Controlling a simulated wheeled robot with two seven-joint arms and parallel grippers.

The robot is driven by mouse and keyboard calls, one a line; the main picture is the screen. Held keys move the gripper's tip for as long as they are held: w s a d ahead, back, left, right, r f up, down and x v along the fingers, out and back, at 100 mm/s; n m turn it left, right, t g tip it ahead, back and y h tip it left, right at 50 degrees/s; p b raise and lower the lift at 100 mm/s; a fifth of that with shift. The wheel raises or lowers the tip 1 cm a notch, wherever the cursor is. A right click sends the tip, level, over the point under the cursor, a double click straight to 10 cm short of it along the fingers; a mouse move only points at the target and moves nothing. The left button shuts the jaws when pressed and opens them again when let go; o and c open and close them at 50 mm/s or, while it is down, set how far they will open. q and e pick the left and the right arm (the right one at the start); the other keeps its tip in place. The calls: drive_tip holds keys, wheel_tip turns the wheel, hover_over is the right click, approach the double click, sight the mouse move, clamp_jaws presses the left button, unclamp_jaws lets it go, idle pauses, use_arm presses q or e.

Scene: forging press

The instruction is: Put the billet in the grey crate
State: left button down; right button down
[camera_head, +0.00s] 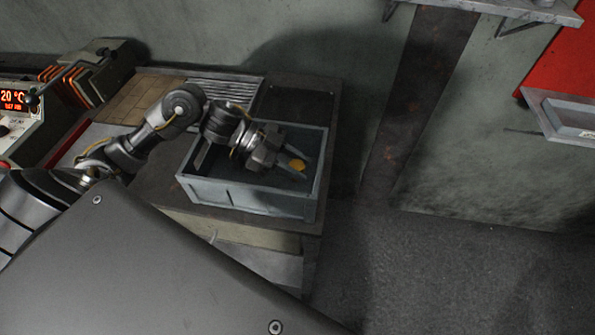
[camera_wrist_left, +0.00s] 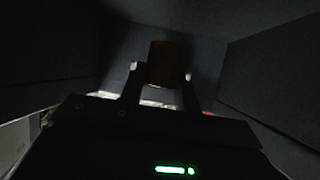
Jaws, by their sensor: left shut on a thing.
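The grey crate (camera_head: 250,199) stands on the bench, open at the top. My left gripper (camera_head: 299,169) reaches down into it, near its right side. It is shut on the billet (camera_head: 297,165), a small orange-yellow piece between the fingertips. In the left wrist view the billet (camera_wrist_left: 166,63) looks dark brown and upright between the two fingers of the gripper (camera_wrist_left: 160,80), with dark crate walls around it. I cannot tell whether the billet touches the crate floor. My right gripper is not in view.
The bench (camera_head: 160,190) holds a slatted metal plate (camera_head: 225,90) behind the crate and a machine with a lit display (camera_head: 15,97) at the left. A wall shelf (camera_head: 540,10) is at the top right. The floor (camera_head: 440,270) at the right is clear.

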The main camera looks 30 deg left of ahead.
use_arm(q)
wheel_tip(320, 180, down, 2)
drive_tip(key=shift+f, duration=0.45)
drive_tip(key=shift+f, duration=0.15)
drive_tip(key=c, duration=1)
unclamp_jaws()
drive_tip(key=b+v, duration=0.1)
drive_tip(key=v, duration=0.6)
drive_tip(key=shift+a+r, duration=0.25)
drive_tip(key=shift+a, duration=0.05)
